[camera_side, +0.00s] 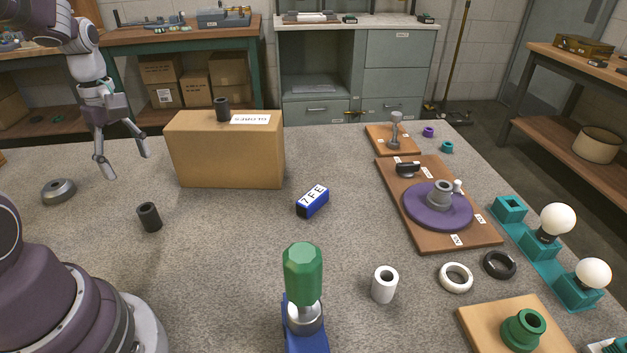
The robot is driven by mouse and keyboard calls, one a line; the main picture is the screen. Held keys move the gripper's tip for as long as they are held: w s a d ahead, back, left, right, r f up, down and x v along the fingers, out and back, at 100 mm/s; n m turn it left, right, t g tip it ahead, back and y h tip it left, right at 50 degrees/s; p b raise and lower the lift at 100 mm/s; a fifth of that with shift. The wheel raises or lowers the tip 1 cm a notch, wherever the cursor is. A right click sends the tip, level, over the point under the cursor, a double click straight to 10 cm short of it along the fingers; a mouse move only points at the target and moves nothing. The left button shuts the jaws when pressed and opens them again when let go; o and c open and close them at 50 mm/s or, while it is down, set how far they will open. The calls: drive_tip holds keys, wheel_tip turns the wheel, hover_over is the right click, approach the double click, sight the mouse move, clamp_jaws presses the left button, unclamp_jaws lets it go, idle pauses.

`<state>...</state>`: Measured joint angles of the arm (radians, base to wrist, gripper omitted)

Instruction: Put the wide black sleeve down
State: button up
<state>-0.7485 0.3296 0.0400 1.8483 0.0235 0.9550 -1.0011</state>
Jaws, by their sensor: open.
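Two short black sleeves show. The other black sleeve (222,109) stands upright on top of the cardboard box (225,157). I cannot tell for sure which of them is the wide one. My gripper (126,167) is open and empty, its fingers pointing down. It appears above the mat, left of the box and up-picture from the sleeve on the mat, apart from both sleeves.
A grey metal ring-shaped part (59,191) lies at the left. Wooden boards, white and black rings (499,264) and teal bulb holders (545,250) crowd the right.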

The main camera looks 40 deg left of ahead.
drive_tip(key=d+r+m+t, duration=0.2)
drive_tip(key=d+r+m, duration=0.2)
drive_tip(key=d+m, duration=0.4)
drive_tip(key=s+d+r+m+t, duration=0.1)
drive_tip(key=d+r+m+t, duration=0.2)
drive_tip(key=d+m, duration=0.6)
drive_tip(key=shift+r+m, duration=0.6)
drive_tip(key=shift+m, duration=0.5)
drive_tip(key=shift+o, duration=0.6)
drive_tip(key=shift+s+d+m+t, duration=0.35)
drive_tip(key=shift+d+m, duration=0.1)
drive_tip(key=shift+m, duration=0.15)
drive_tip(key=shift+f, duration=0.1)
